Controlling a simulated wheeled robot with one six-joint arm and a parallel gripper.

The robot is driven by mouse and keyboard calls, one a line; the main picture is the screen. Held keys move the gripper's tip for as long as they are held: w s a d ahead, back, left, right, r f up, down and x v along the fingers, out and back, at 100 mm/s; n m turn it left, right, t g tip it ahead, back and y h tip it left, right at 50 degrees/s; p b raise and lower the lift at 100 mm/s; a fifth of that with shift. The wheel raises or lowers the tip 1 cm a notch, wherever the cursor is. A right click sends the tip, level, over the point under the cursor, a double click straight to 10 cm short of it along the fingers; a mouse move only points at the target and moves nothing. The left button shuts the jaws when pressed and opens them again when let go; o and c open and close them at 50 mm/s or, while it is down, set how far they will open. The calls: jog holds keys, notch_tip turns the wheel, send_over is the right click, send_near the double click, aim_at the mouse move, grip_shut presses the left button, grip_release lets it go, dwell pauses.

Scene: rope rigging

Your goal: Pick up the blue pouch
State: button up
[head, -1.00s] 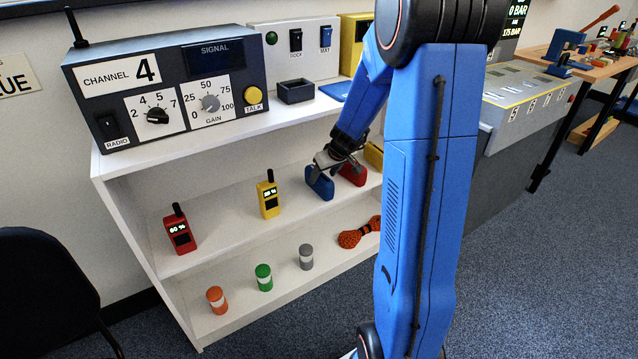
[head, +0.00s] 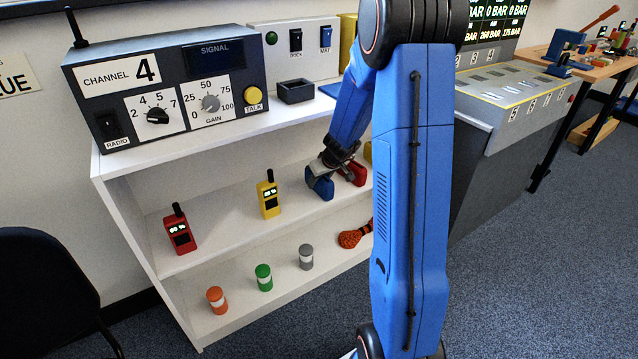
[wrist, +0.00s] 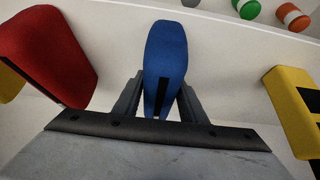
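The blue pouch (head: 320,185) stands on the middle shelf, to the left of the red pouch (head: 354,173). My gripper (head: 328,168) is right at the blue pouch, and its wrist partly hides the pouch in the head view. In the wrist view the blue pouch (wrist: 166,48) stands between the two dark fingers of my gripper (wrist: 161,88). The fingers are apart, one on each side, with narrow gaps showing beside its near end. The red pouch (wrist: 48,50) is to the left in the wrist view, clear of the fingers.
A yellow radio (head: 269,198) and a red radio (head: 180,234) stand left on the same shelf. The upper shelf, with a control box (head: 165,85), is close overhead.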

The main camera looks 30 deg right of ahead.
jog(key=c, duration=0.7)
jog(key=shift+o, duration=0.2)
